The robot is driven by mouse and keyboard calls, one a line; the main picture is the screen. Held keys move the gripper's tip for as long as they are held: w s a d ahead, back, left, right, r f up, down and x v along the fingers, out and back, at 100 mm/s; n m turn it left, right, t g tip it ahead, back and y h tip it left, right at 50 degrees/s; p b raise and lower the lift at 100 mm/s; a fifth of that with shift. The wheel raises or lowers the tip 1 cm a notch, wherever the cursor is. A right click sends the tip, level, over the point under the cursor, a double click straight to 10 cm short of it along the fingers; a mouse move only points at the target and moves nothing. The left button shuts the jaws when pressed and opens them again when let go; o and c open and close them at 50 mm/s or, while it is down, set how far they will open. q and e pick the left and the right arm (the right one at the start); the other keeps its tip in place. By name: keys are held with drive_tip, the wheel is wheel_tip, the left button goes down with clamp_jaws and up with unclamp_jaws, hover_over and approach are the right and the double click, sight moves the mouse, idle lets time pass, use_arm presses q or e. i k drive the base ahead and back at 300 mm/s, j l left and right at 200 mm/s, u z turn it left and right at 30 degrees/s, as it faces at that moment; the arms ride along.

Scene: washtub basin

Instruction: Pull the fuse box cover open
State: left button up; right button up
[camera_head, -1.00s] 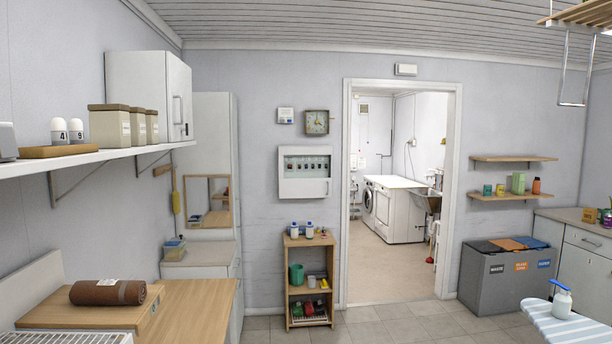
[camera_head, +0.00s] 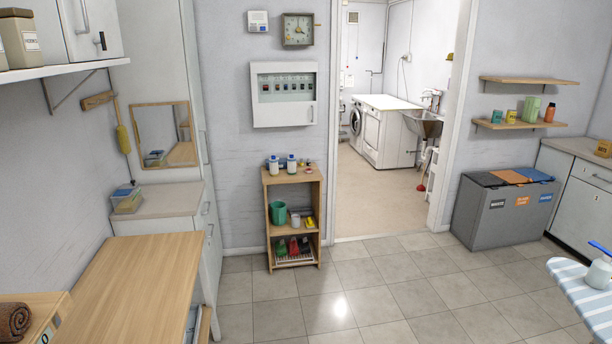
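The fuse box (camera_head: 284,94) is a white wall-mounted box to the left of the doorway, above a small wooden shelf unit. Its cover (camera_head: 285,115) looks shut, with a clear window that shows a row of switches behind it. A small handle (camera_head: 313,113) is on the cover's lower right side. Neither of my grippers shows in the head view, so I cannot see whether they are open or shut.
The wooden shelf unit (camera_head: 293,218) with bottles stands on the floor below the fuse box. A wooden counter (camera_head: 135,275) is at the left, grey bins (camera_head: 500,212) and an ironing board (camera_head: 590,290) at the right. The tiled floor (camera_head: 375,290) between is clear.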

sight(288, 113)
drive_tip(key=i, duration=2.7)
